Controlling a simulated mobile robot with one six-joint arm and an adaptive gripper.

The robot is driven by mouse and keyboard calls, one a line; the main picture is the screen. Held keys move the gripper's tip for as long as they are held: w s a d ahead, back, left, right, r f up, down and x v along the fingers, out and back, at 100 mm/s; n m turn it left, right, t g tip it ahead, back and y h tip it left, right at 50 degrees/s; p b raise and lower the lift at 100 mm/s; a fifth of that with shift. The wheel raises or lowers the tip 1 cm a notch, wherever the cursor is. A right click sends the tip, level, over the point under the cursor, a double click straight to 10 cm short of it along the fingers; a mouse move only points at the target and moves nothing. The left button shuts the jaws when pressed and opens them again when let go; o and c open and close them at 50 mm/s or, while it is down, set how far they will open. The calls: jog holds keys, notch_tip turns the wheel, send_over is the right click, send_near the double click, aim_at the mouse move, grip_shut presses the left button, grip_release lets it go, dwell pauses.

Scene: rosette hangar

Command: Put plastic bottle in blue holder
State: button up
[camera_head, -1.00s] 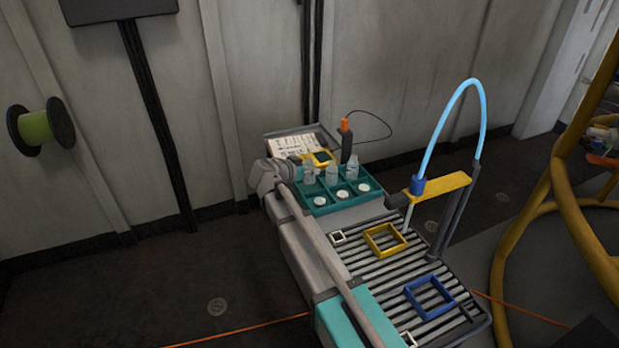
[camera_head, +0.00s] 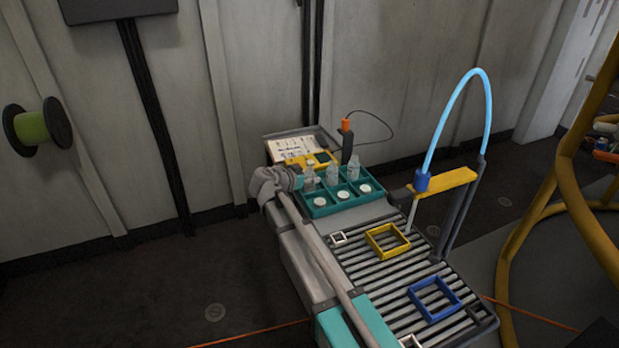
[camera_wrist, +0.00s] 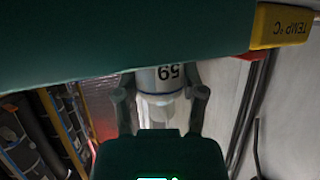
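Three clear plastic bottles stand in the back row of a teal compartment tray: the left one (camera_head: 309,181), the middle one (camera_head: 333,174) and the right one (camera_head: 354,168). My gripper (camera_head: 298,181) is beside the left bottle, its fingers hard to make out there. In the wrist view, a bottle marked 59 (camera_wrist: 160,77) sits between the two fingers of my gripper (camera_wrist: 160,100). The fingers stand apart, with a narrow gap seeming to show at each side. The blue holder (camera_head: 435,314), a square frame, lies empty on the roller bed at the front right.
The teal tray (camera_head: 345,206) holds white round lids in its front row. A yellow square frame (camera_head: 388,241) and small white frames lie on the rollers. A yellow bracket (camera_head: 445,181) with a light-blue hose rises at the right. A clipboard tray (camera_head: 297,145) is behind.

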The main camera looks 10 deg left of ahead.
jog(key=o, duration=0.4)
jog(key=p+v, duration=0.5)
jog(key=v, duration=0.8)
jog(key=shift+s+r, duration=0.2)
jog(key=shift+s, duration=0.2)
jog(key=shift+c, duration=0.3)
